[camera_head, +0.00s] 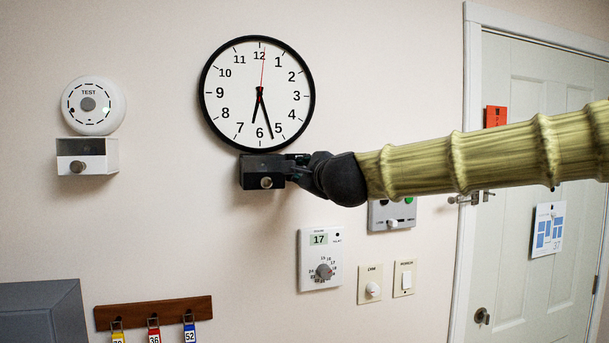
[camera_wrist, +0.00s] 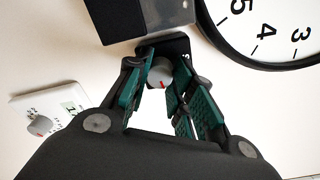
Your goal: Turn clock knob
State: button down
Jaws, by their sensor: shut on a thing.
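The round wall clock (camera_head: 235,112) with a black rim hangs on the wall. Its right part also shows in the wrist view (camera_wrist: 270,22). A black box (camera_head: 250,166) with a round knob (camera_head: 266,183) on its front sits just below the clock. In the wrist view, a small silver knob (camera_wrist: 160,73) with a red mark stands on a black plate on the box's side. My gripper (camera_head: 298,168) reaches in from the right, beside the box. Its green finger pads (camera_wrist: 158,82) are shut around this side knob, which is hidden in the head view.
A thermostat (camera_head: 309,275) is on the wall below, with small switch plates (camera_head: 404,278) and a control panel (camera_head: 378,213) to its right. A test alarm (camera_head: 74,94) is at left above a white box (camera_head: 105,154). A key rack (camera_head: 135,308) is at lower left.

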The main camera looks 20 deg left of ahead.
jog(key=shift+n, duration=0.5)
jog(key=c, duration=1.2)
grip_release()
jog(key=v, duration=1.2)
jog(key=shift+f, duration=0.1)
